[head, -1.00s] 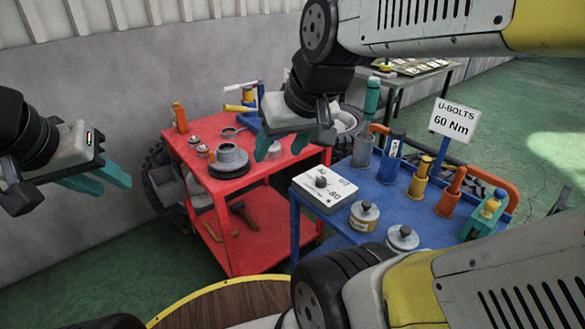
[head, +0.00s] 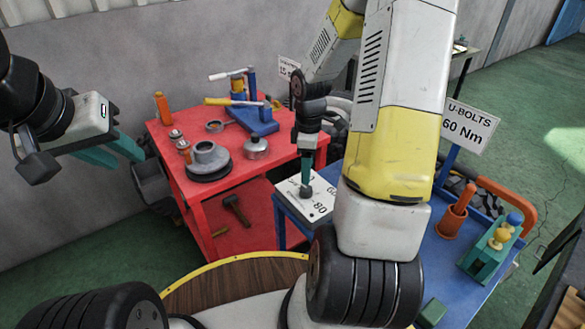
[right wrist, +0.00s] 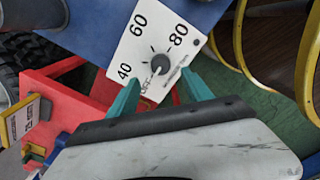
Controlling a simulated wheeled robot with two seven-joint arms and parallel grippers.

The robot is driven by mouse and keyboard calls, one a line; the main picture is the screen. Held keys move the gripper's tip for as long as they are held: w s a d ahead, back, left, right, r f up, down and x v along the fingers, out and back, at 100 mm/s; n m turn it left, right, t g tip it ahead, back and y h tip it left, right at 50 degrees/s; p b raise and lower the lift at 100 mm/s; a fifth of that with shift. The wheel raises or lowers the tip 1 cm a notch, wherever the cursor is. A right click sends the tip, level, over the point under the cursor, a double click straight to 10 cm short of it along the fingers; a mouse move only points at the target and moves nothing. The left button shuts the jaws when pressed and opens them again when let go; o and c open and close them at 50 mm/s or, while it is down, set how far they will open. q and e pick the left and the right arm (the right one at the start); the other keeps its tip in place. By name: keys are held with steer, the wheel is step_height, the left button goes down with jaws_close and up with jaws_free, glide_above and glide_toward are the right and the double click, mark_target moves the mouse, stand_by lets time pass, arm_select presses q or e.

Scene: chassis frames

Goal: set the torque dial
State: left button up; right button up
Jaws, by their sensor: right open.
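The torque dial is a white plate (head: 319,208) with a dark round knob, on the near left corner of the blue cart. In the right wrist view the plate (right wrist: 128,52) shows 40, 60, 80 and OFF around the knob (right wrist: 162,65); its exact setting is too small to read. My right gripper (head: 306,190) is over the plate and hides the knob in the head view. In the wrist view its teal fingers (right wrist: 161,78) are apart, with the knob seen between their tips; contact cannot be told. My left gripper (head: 128,158) is open and empty, left of the red cart.
A sign reading U-BOLTS 60 Nm (head: 470,125) stands on the blue cart (head: 448,258). An orange tool holder (head: 455,212) and a teal block (head: 490,250) are at its right. The red cart (head: 240,180) carries metal parts and a blue press. My right arm covers the blue cart's middle.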

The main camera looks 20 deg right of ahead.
mark_target(306, 188)
step_height(306, 188, down, 8)
steer(key=shift+r, duration=0.25)
jaws_close()
stand_by(0.3)
